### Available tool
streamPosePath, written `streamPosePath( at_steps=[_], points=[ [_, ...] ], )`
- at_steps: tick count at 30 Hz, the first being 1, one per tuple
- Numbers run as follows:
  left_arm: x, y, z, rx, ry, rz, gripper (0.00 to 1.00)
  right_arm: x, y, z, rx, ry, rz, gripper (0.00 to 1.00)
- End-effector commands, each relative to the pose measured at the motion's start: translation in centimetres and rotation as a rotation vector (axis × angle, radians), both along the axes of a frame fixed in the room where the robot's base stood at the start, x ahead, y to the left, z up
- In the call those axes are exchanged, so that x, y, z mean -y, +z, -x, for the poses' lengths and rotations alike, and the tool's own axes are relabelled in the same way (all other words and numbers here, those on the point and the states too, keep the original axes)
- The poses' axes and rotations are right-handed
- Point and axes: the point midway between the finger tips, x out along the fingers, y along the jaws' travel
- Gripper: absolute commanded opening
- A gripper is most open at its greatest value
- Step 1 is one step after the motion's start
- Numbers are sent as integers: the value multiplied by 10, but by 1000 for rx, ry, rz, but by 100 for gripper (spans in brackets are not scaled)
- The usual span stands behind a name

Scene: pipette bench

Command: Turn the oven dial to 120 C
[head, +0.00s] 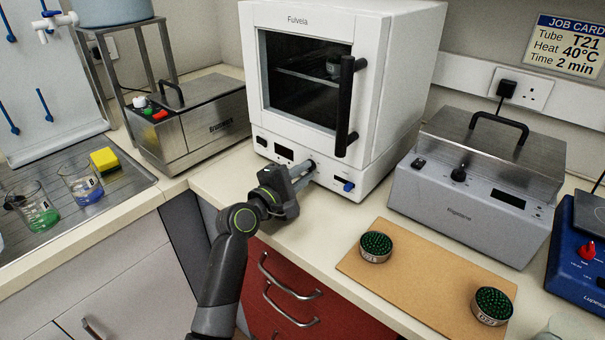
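The white oven (385,95) labelled Fulveia stands at the back of the bench with its dark-windowed door shut. Its lower front panel has a small dark display (284,153), a black switch at the left and a blue knob (348,186) at the right. My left gripper (309,170) reaches the panel between the display and the blue knob. Its fingertips are at a small dark part there, probably the dial, which they mostly cover. The dial's marks cannot be read, and I cannot tell whether the fingers grip it. My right gripper is not in view.
A steel-lidded bath (475,185) stands right of the oven, another steel unit (195,120) left. A brown board (415,275) with two green-topped round tins lies in front. The oven's black door handle (346,105) juts out above my gripper. A job card (568,45) reads Heat 40°C.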

Motion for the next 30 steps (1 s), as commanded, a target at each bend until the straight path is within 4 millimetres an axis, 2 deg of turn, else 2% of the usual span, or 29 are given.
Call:
streamPosePath(
  at_steps=[1, 3, 11, 16, 20, 30],
  points=[
    [0, 0, 0, 0, 0, 0, 24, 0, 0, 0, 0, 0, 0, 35],
    [0, 0, 0, 0, 0, 0, 30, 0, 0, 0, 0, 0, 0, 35],
    [0, 1, 0, 1, 0, 1, 30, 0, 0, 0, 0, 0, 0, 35],
    [-7, 0, 9, 2, 1, 1, 30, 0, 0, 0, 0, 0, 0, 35],
    [-19, 0, 25, 1, 2, 1, 30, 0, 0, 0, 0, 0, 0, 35],
    [-62, -1, 83, 0, 3, -2, 30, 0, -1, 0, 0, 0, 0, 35]
  ],
)
